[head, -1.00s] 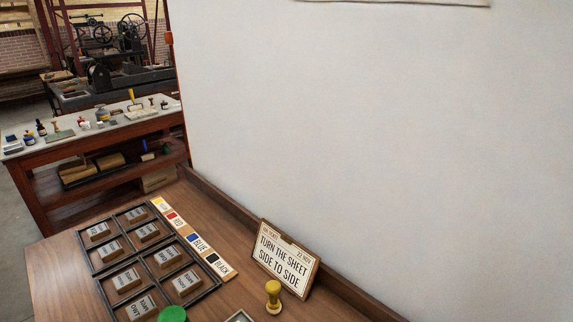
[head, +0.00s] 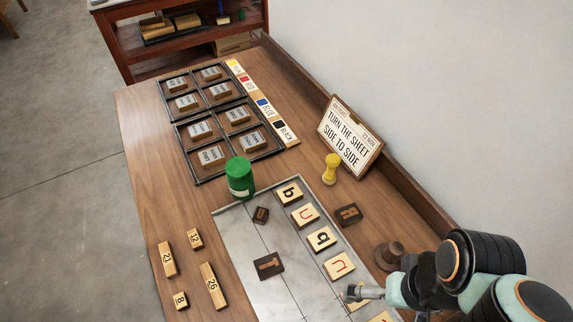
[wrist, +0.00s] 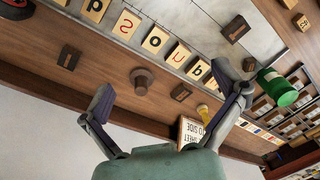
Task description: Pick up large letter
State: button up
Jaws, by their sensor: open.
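Dark wooden letter blocks show in the head view. One, the largest-looking there, lies on the grey metal plate (head: 234,237) as a dark block (head: 268,264); it also shows in the wrist view (wrist: 236,28). A small dark block (head: 260,215) lies near the plate's far end. Another dark block (head: 348,214) lies on the wood beside the plate, also in the wrist view (wrist: 181,92). A further dark block (wrist: 68,58) lies on the wood in the wrist view. My gripper (wrist: 164,86) is open and empty above the table; in the head view it is at lower right (head: 365,293).
Pale letter tiles (head: 305,215) line the plate's edge. A round brown knob (head: 389,255), yellow stamp (head: 331,169), sign (head: 350,137) and green can (head: 240,179) stand nearby. Number blocks (head: 213,286) lie left. Black-framed trays (head: 193,181) are behind. A wall borders the right side.

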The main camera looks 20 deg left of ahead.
jog(key=w+a+f+n+t, duration=0.1)
jog(key=w+a+t, duration=0.1)
jog(key=w+a, duration=0.35)
jog(key=w+a+f+n+t, duration=0.1)
jog(key=w+a+f, duration=0.1)
jog(key=w, duration=0.7)
jog(key=n+g, duration=0.4)
jog(key=n, duration=0.1)
send_over(270, 268)
jog(key=shift+h, duration=0.4)
notch_tip(270, 268, down, 15)
jog(key=shift+f, duration=3.2)
jog(key=c, duration=1.2)
